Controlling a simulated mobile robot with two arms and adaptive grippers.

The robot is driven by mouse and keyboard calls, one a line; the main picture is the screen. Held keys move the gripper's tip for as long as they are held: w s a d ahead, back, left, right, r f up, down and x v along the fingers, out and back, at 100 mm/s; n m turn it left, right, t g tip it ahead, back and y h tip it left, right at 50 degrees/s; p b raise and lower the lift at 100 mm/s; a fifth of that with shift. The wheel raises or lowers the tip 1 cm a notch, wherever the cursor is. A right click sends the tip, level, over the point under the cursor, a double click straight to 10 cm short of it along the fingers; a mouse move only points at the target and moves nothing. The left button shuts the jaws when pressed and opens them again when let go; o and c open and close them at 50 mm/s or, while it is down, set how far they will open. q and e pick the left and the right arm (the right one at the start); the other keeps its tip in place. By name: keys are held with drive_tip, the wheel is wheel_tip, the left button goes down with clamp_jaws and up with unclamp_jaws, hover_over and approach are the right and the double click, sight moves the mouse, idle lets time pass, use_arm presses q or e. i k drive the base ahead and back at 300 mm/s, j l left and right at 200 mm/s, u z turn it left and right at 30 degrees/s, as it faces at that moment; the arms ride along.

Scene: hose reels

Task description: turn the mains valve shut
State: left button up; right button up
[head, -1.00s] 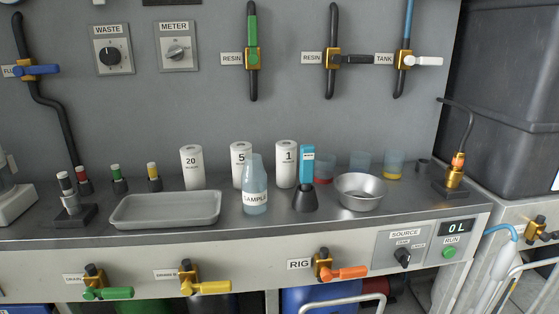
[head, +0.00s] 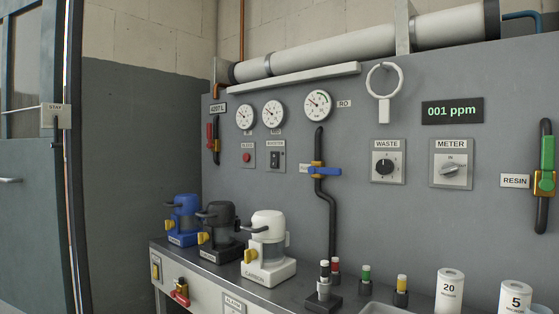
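No label reading "mains" is legible. A red-handled valve (head: 212,142) sits on a short dark pipe at the panel's left end, its handle upright along the pipe, below a small meter reading that looks like 4207 L (head: 217,108). Another red-handled valve (head: 181,292) with a brass body is on the bench front at lower left; its label is not readable. A blue-handled valve (head: 322,171) on a black pipe has its handle lying across the pipe. Neither of my grippers is in view.
Three filter housings, blue (head: 184,220), black (head: 218,226) and white (head: 268,248), stand on the bench's left end. Three gauges (head: 272,114) are above. WASTE (head: 387,162) and METER (head: 453,165) knobs are at right. A grey door (head: 32,200) is at far left.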

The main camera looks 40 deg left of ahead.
sight(208, 127)
drive_tip(key=u, duration=1.75)
